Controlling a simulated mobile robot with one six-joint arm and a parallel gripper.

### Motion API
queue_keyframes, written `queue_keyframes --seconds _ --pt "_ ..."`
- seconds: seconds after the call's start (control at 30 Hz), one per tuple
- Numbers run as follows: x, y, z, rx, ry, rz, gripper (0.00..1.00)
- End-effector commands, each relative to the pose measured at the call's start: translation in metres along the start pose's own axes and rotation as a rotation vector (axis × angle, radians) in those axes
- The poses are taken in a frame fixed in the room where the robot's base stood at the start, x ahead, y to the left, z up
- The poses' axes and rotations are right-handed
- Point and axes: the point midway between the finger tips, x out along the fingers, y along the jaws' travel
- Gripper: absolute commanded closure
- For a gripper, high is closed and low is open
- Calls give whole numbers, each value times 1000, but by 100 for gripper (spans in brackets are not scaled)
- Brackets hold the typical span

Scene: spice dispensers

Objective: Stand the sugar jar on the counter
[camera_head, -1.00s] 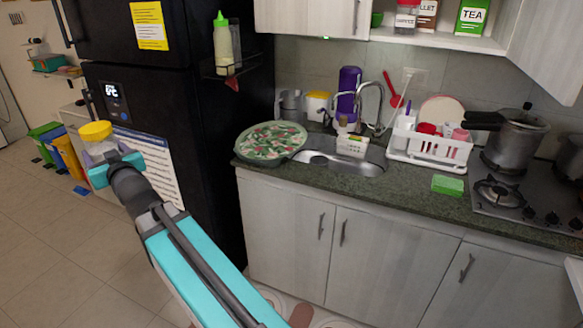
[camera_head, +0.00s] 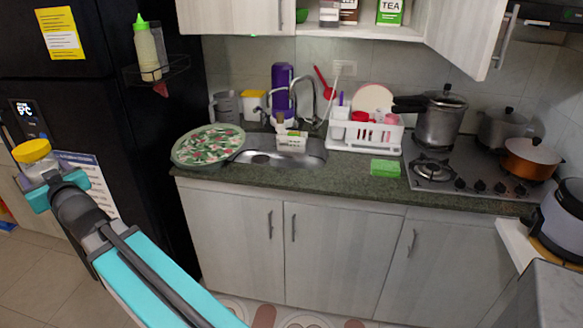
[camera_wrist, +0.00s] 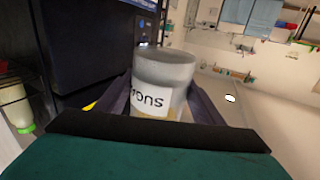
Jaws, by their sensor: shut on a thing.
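The sugar jar (camera_head: 36,171) has a clear body and a yellow lid and is held up at the far left of the head view, in front of the black fridge. It looks roughly upright, lid on top. My gripper (camera_head: 58,186) is shut on it. In the wrist view the jar (camera_wrist: 162,75) sits between the dark fingers of my gripper (camera_wrist: 160,108), and its white label appears upside down and partly hidden. The dark green counter (camera_head: 335,180) is well to the right of the jar.
A round patterned tray (camera_head: 208,146) covers the counter's left end, beside the sink (camera_head: 300,158). A white dish rack (camera_head: 365,135), green sponge (camera_head: 385,167) and stove (camera_head: 465,170) with pots stand further right. The front counter strip between tray and sponge is clear.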

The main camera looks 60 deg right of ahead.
Motion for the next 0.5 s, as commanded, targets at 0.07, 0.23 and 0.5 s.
queue_keyframes --seconds 0.07,0.23,0.5 --pt "-2 22 10 -1 4 33 82" --pt "-7 71 26 -1 3 111 82" --pt "-21 140 46 -2 3 229 82"
